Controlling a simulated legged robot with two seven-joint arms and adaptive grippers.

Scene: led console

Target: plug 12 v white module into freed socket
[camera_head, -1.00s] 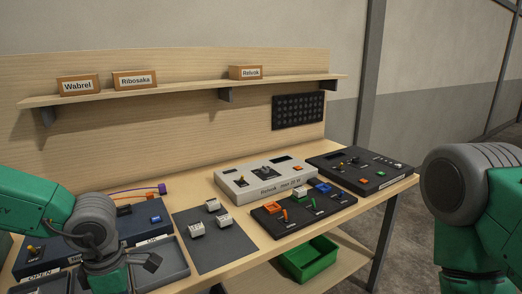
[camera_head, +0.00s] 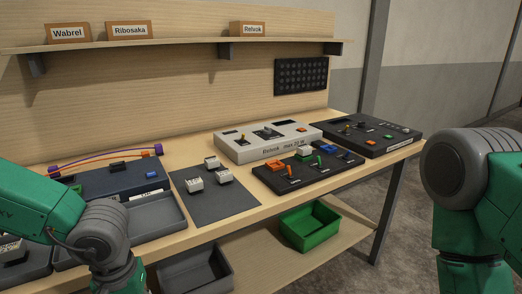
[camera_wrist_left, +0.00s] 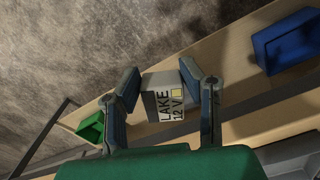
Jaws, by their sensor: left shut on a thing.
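A white module (camera_wrist_left: 163,103) marked "LAKE 12 V", with a small yellow square on its label, is in the left wrist view. My left gripper (camera_wrist_left: 163,84) is shut on it, one finger on each side. In the head view my left arm hangs at the lower left and its fingers are out of frame. A navy console (camera_head: 115,182) with a blue switch and a black part on top stands at the left, partly behind that arm. Which socket is free cannot be made out. My right arm shows at the right; its gripper is out of view.
Three white modules (camera_head: 195,184) stand on a dark mat (camera_head: 222,202). A grey tray (camera_head: 160,218) lies before the navy console. White (camera_head: 240,151) and black consoles stand farther right. A green bin (camera_head: 309,226) and a grey bin (camera_head: 196,272) are on the lower shelf.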

